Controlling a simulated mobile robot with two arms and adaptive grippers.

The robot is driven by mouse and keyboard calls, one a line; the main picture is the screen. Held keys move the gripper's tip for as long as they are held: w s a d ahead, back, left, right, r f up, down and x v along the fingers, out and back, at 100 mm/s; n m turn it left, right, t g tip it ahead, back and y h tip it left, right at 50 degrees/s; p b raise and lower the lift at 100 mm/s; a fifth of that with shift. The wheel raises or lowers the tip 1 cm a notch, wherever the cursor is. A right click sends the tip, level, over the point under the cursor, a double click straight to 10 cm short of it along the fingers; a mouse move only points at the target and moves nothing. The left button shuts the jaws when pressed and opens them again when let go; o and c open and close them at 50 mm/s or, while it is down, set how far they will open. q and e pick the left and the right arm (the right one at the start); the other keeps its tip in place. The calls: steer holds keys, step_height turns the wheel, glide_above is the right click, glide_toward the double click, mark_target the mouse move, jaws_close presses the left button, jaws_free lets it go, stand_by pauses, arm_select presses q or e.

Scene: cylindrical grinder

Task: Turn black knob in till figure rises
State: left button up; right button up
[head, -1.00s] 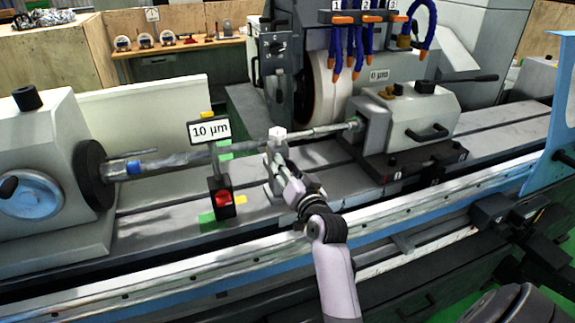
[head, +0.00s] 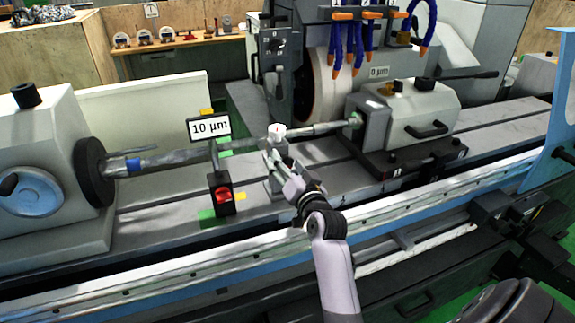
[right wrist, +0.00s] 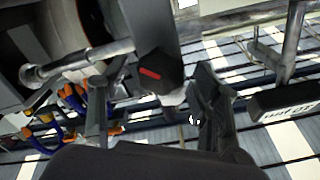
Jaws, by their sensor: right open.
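A dark faceted knob (right wrist: 158,75) with a red mark shows in the right wrist view. A pale-topped cap with a small dark or reddish mark (head: 277,130) stands on the steady-rest-like support in the head view; I cannot tell if it is the same knob. My right gripper (head: 274,158) is open close to this support. In the wrist view its dark fingers (right wrist: 155,112) stand apart just below the knob; contact is unclear. The figure display (head: 209,128) reads 10 µm on a post left of the gripper. My left gripper is not in view.
A long shaft (head: 180,160) runs from the headstock (head: 50,150) to the tailstock (head: 415,115), passing behind the gripper. Blue hoses (head: 337,50) hang by the grinding wheel (head: 322,88).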

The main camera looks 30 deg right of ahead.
steer(key=shift+s, duration=0.15)
steer(key=v, duration=1.2)
steer(key=shift+f, duration=0.1)
stand_by(1.7)
